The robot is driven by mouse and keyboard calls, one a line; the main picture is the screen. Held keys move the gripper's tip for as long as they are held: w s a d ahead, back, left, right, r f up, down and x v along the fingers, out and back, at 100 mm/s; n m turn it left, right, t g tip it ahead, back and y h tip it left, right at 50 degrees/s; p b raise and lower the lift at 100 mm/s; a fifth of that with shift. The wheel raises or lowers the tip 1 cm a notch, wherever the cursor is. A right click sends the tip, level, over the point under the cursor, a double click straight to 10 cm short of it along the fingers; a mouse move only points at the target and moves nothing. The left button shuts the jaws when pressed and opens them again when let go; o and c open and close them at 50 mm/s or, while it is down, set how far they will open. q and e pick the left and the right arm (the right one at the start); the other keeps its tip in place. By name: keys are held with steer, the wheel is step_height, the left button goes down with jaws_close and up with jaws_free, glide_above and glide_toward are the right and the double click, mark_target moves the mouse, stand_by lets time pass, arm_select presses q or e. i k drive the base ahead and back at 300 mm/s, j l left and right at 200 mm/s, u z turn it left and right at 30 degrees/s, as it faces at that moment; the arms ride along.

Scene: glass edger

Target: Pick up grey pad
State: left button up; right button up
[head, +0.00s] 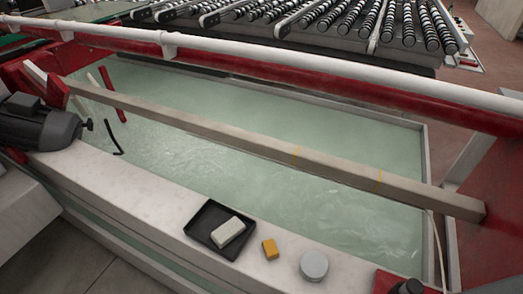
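A light grey rectangular pad (229,231) lies tilted in a shallow black tray (202,222), with one end near the tray's right rim. The tray sits on the pale ledge at the front of the water tank. A round grey lidded item (314,265) stands on the same ledge, further right. From this view I cannot fully tell which of the two grey things the task's name means. Neither of my grippers shows in the head view.
Behind the ledge (130,195) is a tank of pale green water (250,160), crossed by a long beam (230,138). A dark motor (38,122) stands at left. The ledge left of the tray is clear.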

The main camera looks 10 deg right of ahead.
mark_target(271, 253)
steer(key=i+j, duration=0.15)
steer(key=j, duration=0.25)
steer(key=i+j, duration=0.2)
steer(key=j, duration=0.15)
steer(key=i+j, duration=0.15)
steer(key=j, duration=0.25)
steer(key=i+j, duration=0.2)
steer(key=j, duration=0.2)
steer(key=z, duration=2.25)
